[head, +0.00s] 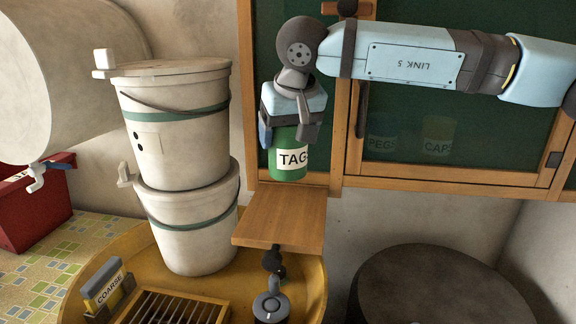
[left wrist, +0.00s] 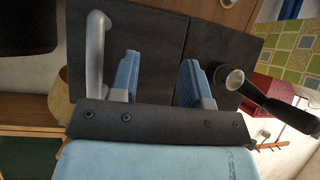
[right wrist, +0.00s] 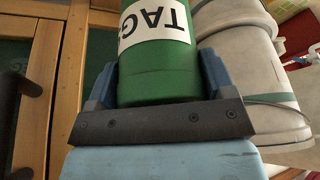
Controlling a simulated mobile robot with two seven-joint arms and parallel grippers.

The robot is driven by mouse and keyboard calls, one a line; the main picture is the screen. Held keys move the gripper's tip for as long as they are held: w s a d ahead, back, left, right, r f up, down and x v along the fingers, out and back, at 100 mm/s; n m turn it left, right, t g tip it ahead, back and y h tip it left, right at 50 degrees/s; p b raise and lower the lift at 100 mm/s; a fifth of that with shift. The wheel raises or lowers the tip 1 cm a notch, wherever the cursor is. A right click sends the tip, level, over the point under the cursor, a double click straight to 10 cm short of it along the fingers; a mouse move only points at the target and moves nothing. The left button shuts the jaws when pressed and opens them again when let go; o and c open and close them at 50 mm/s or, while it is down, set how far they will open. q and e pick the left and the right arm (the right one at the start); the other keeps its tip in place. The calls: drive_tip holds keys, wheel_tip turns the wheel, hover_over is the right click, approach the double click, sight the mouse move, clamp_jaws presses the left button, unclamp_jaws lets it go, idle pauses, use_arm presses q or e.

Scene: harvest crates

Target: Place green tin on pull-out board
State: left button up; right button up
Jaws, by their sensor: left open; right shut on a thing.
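The green tin (head: 287,172) with a white label reading "TAG" stands upright in my right gripper (head: 287,132). The fingers are shut on its upper part, one on each side. The right wrist view shows the green tin (right wrist: 158,82) between the blue fingers. The wooden pull-out board (head: 278,218) sticks out below the cabinet. The tin's base is by the board's back end; I cannot tell whether it touches. My left gripper (left wrist: 160,68) is open and empty in the left wrist view, in front of dark panels; the head view does not show it.
Two stacked white buckets (head: 178,125) stand left of the tin. Behind it is a wood-framed cabinet (head: 352,130) with green panes and faint tins labelled "PEGS" and "CAPS". A yellow tray (head: 312,285) and a dark round lid (head: 440,285) lie below.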

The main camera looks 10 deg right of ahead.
sight(295, 130)
wheel_tip(295, 130, down, 2)
drive_tip(key=shift+f, duration=2.25)
drive_tip(key=shift+f, duration=0.15)
drive_tip(key=o, duration=1)
drive_tip(key=shift+r, duration=0.2)
drive_tip(key=v, duration=1.1)
drive_tip(key=shift+s+b, duration=0.15)
drive_tip(key=shift+b, duration=0.15)
drive_tip(key=shift+s+r, duration=0.15)
drive_tip(key=shift+r, duration=0.3)
drive_tip(key=shift+a+f, duration=0.1)
